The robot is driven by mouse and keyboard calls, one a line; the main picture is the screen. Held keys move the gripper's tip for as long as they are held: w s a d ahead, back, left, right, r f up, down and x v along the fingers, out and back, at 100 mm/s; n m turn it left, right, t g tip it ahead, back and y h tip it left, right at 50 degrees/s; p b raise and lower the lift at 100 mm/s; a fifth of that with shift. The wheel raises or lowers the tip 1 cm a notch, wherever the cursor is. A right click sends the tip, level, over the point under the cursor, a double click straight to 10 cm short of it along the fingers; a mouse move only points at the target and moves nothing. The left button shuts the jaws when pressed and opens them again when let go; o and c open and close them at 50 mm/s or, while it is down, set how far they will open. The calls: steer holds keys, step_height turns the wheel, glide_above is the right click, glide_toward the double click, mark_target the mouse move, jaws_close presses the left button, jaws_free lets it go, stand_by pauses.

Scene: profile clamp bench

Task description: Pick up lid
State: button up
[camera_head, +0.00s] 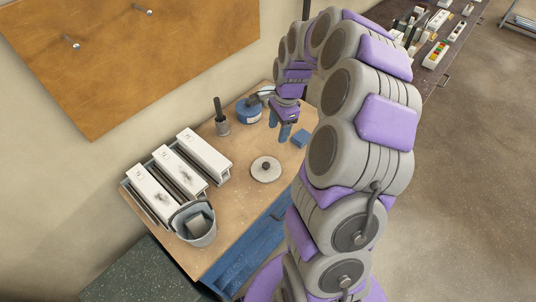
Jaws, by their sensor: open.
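A round pale lid (260,173) with a dark knob in its middle lies flat on the wooden bench top, near the front edge. My gripper (282,132) has blue fingers and hangs above the bench, up and to the right of the lid in the picture. It is open and apart from the lid, and I see nothing between its fingers. My purple and grey arm fills the right half of the view and hides part of the bench's right side.
White profiles (180,161) and a grey bucket (194,226) occupy the left. Bare bench (237,205) surrounds the lid.

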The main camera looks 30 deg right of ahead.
steer(key=b, duration=0.1)
glide_above(267, 164)
step_height(267, 164, down, 8)
steer(key=r, duration=0.1)
steer(key=f, duration=0.1)
steer(key=d+f, duration=0.1)
steer(key=f+b, duration=0.1)
steer(key=f, duration=0.1)
steer(key=shift+s+d+f, duration=0.1)
steer(key=shift+s+d, duration=0.05)
steer(key=shift+s, duration=0.15)
steer(key=shift+d+f, duration=0.25)
steer(key=shift+f, duration=0.15)
steer(key=f, duration=0.1)
steer(key=a+f+b, duration=0.1)
steer(key=f, duration=0.1)
steer(key=a+f, duration=0.1)
steer(key=shift+w+a+f+b, duration=0.25)
steer(key=shift+w+f+b, duration=0.05)
steer(key=shift+w, duration=0.1)
steer(key=shift+f, duration=0.15)
steer(key=shift+d, duration=0.6)
steer(key=shift+c, duration=1.3)
steer(key=shift+a, duration=0.45)
steer(key=c, duration=0.6)
steer(key=shift+c, duration=1.1)
steer(key=shift+d, duration=0.15)
steer(key=shift+d, duration=0.2)
